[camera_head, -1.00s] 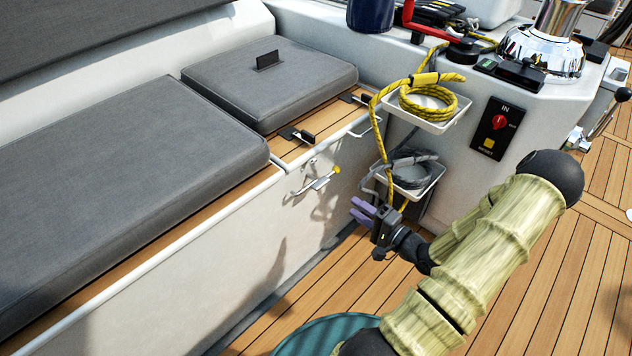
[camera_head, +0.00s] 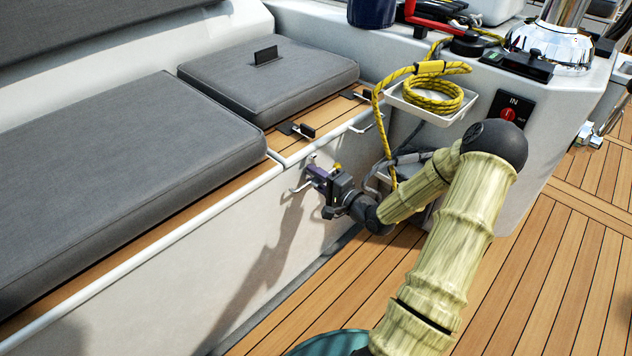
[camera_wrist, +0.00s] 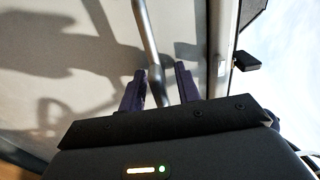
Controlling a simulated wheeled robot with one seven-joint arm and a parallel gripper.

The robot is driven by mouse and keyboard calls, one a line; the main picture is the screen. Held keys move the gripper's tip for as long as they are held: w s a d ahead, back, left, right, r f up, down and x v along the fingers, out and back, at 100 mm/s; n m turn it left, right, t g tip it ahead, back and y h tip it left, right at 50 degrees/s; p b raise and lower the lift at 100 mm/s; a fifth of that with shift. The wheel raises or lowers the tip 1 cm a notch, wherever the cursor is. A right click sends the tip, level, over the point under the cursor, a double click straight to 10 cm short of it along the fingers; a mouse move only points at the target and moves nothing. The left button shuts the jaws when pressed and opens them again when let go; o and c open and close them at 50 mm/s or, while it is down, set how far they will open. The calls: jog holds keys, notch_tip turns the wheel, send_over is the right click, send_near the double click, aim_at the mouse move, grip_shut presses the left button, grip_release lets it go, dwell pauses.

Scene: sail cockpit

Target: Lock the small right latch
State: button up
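A small metal lever latch with a yellow tip (camera_head: 338,167) is on the white side wall of the bench. My gripper (camera_head: 317,173) is right in front of it and hides most of it in the head view. In the wrist view a metal bar (camera_wrist: 146,40) runs down toward the space between my gripper's two purple fingers (camera_wrist: 159,72). The fingers are apart, one on each side of the bar. I cannot tell whether they touch it. Two black-handled latches, a nearer one (camera_head: 303,131) and a farther one (camera_head: 354,96), lie on the wooden strip above.
Grey cushions (camera_head: 120,170) cover the bench. A white rail edge (camera_head: 210,210) runs along its front. White trays, the upper one (camera_head: 432,112) with yellow rope (camera_head: 430,95), are mounted right of my gripper. The wooden deck (camera_head: 300,310) below is clear.

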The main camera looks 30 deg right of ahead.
grip_shut()
